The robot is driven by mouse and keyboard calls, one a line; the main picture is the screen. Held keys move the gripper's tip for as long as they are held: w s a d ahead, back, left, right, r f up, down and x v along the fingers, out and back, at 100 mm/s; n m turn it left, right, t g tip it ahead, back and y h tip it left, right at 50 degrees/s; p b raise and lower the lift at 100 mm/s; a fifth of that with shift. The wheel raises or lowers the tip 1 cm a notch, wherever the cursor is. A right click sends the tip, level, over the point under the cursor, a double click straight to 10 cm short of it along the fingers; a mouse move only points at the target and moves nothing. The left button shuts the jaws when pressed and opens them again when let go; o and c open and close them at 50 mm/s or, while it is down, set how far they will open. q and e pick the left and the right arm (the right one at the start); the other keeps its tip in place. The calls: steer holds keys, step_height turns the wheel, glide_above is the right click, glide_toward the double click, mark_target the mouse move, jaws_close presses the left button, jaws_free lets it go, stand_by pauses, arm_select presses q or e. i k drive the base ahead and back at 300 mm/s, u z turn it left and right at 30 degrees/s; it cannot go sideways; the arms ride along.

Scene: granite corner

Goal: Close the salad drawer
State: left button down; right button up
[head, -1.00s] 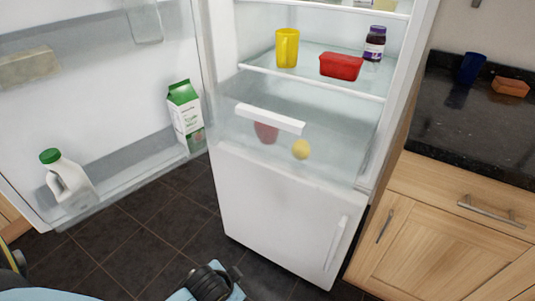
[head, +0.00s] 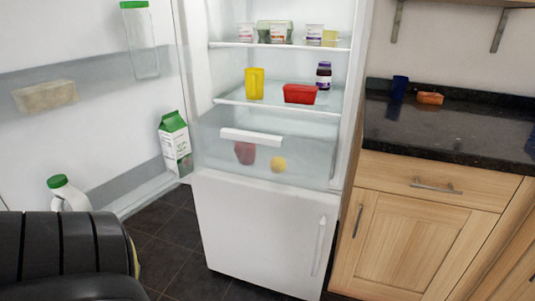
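The salad drawer is a clear bin low in the open fridge, with a white bar handle (head: 251,137) along its front. Its see-through front (head: 215,155) appears to stand forward of the shelf above, so it looks partly pulled out. A dark red item (head: 245,153) and a yellow round item (head: 278,164) show through it. A large dark ribbed part of my own arm fills the lower left of the head view, well apart from the drawer. Neither gripper's fingers show.
The fridge door (head: 100,100) stands wide open at left, holding a green-and-white carton (head: 175,145) and a green-capped bottle (head: 68,194). Shelves above the drawer hold a yellow cup (head: 254,84), a red tub (head: 300,94) and a dark jar (head: 324,75). The counter (head: 450,130) stands at right.

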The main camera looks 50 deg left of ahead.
mark_target(269, 140)
steer(key=u, duration=0.25)
steer(key=i, duration=1)
steer(key=u, duration=0.85)
